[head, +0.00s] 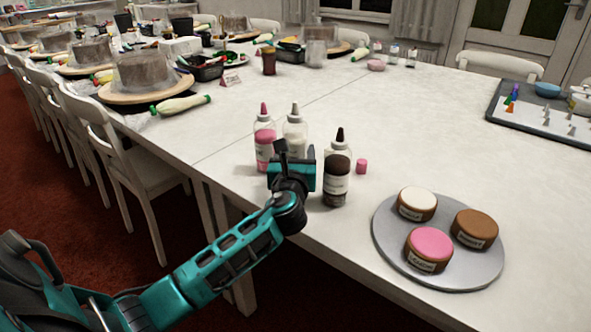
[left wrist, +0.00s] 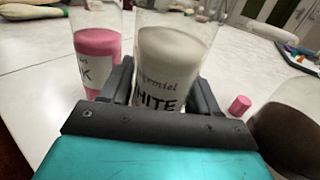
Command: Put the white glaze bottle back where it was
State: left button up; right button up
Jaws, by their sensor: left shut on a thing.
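The white glaze bottle (head: 295,128) stands upright between the pink and brown bottles, near the table's front edge. My left gripper (head: 296,154) is shut on it, one finger on each side of its body, and hides its lower part in the head view. In the left wrist view the white bottle (left wrist: 168,52), labelled "WHITE", fills the space between the fingers. Whether its base touches the table is hidden. The pink bottle (head: 264,142) is close on its left. The brown bottle (head: 336,180) is to the right, nearer the edge. My right gripper is not in view.
A small pink cap (head: 361,166) lies right of the brown bottle. A round grey plate (head: 455,279) with white, pink and brown-topped cakes stands at front right. A dark tray (head: 540,124) is at the far right.

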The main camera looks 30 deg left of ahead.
pick_arm(q)
notch_tip(320, 180, down, 3)
jog(key=shift+r+b, duration=0.2)
jog(key=shift+b, duration=0.15)
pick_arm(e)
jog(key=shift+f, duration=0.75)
pick_arm(q)
jog(key=o, duration=0.8)
jog(key=shift+f, duration=0.1)
jog(key=shift+o, duration=0.2)
jog(key=shift+s+d, duration=0.15)
jog(key=shift+s, duration=0.1)
jog(key=p+v, duration=0.2)
jog(key=v, duration=0.9)
jog(key=shift+s, duration=0.25)
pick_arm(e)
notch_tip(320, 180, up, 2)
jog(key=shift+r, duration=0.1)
